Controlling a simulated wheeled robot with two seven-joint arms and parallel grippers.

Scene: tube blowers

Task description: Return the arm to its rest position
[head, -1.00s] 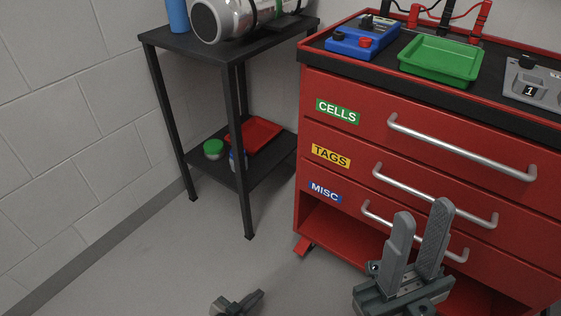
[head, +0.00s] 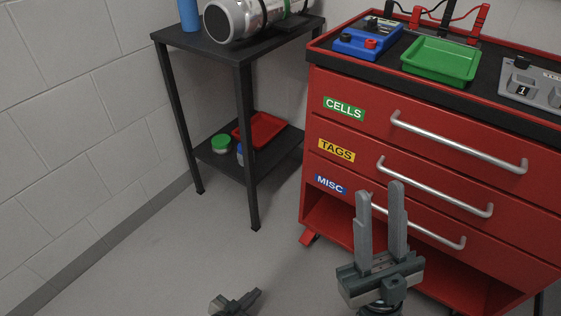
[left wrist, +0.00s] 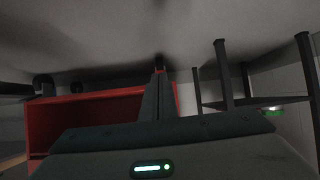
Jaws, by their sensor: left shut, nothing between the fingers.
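My left gripper (head: 257,293) shows only in part at the bottom edge of the head view, low over the floor. In the left wrist view its two dark fingers (left wrist: 158,76) are together with nothing between them. My right gripper (head: 380,188) is in front of the red drawer cabinet (head: 424,151), its fingers pointing up. Its fingers are apart, with an empty gap between them. They overlap the lower drawer handle in the picture; I cannot tell how far they are from it.
The cabinet has drawers labelled CELLS, TAGS and MISC. On it are a green tray (head: 440,61), a blue device (head: 367,41) and a grey device (head: 535,83). A black shelf stand (head: 242,54) holds a metal cylinder (head: 228,22). Open floor (head: 170,265) lies in front of the stand.

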